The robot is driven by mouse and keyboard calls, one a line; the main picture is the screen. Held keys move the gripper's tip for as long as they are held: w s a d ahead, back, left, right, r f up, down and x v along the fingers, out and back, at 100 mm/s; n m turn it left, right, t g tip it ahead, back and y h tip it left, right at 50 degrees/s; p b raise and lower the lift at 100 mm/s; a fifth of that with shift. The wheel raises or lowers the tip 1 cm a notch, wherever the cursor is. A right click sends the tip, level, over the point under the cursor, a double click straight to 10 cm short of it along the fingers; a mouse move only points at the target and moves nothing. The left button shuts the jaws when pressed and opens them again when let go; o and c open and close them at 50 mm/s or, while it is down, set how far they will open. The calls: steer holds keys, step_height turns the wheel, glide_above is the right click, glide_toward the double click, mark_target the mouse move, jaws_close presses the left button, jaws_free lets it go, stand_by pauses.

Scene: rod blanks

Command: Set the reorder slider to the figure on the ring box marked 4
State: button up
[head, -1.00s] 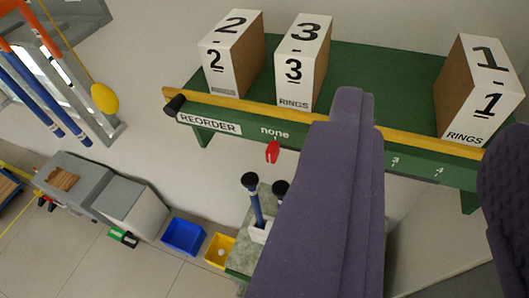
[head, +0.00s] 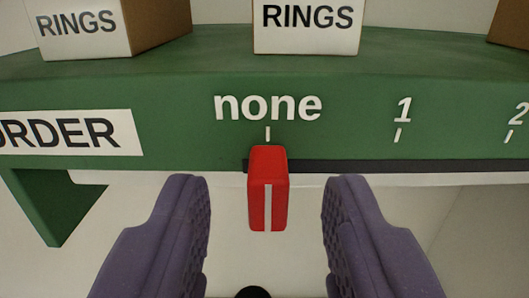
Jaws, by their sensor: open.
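The red slider knob (head: 268,188) with a white line stands under the word "none" on the green shelf front (head: 180,110). A dark slot (head: 400,166) runs right from it. My gripper (head: 267,195) is open, with one purple finger on each side of the knob and a gap on both sides. The left ring box (head: 80,25) and the middle ring box (head: 308,38) show only their lower "RINGS" labels; their numbers are out of view. No box marked 4 shows.
White marks "1" and "2" stand to the right of "none" along the scale. A partly cut-off label (head: 65,133) reads "ORDER" at left. A brown box edge (head: 510,30) shows at upper right. A green bracket (head: 45,205) hangs below the shelf at left.

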mark_target(268, 187)
steer(key=shift+w, duration=1.25)
jaws_close()
